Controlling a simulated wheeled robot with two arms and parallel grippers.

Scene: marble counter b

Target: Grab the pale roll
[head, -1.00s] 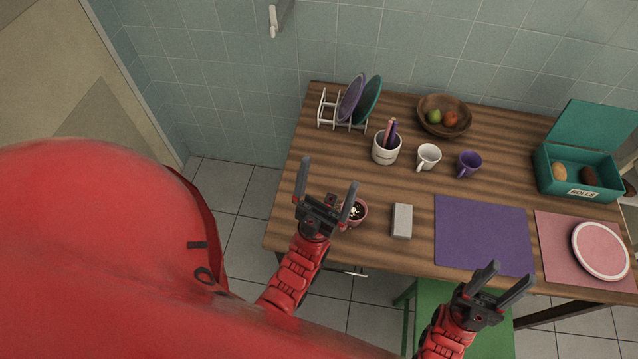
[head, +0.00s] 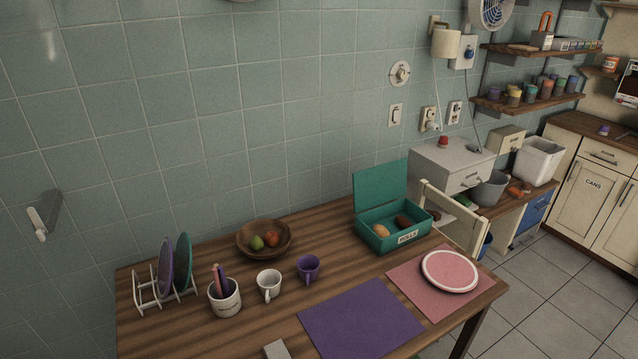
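The pale roll (head: 381,231) is a small tan oval lying in the left part of an open teal box (head: 377,246) labelled ROLLS. A dark brown roll (head: 402,221) lies to its right in the same box. The box lid (head: 380,187) stands up at the back. The box is on the wooden table, near its back right side.
A pink mat with a pink plate (head: 450,270) lies in front of the box to the right. A purple mat (head: 360,320) lies nearer. A chair (head: 452,215) stands beyond the box.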

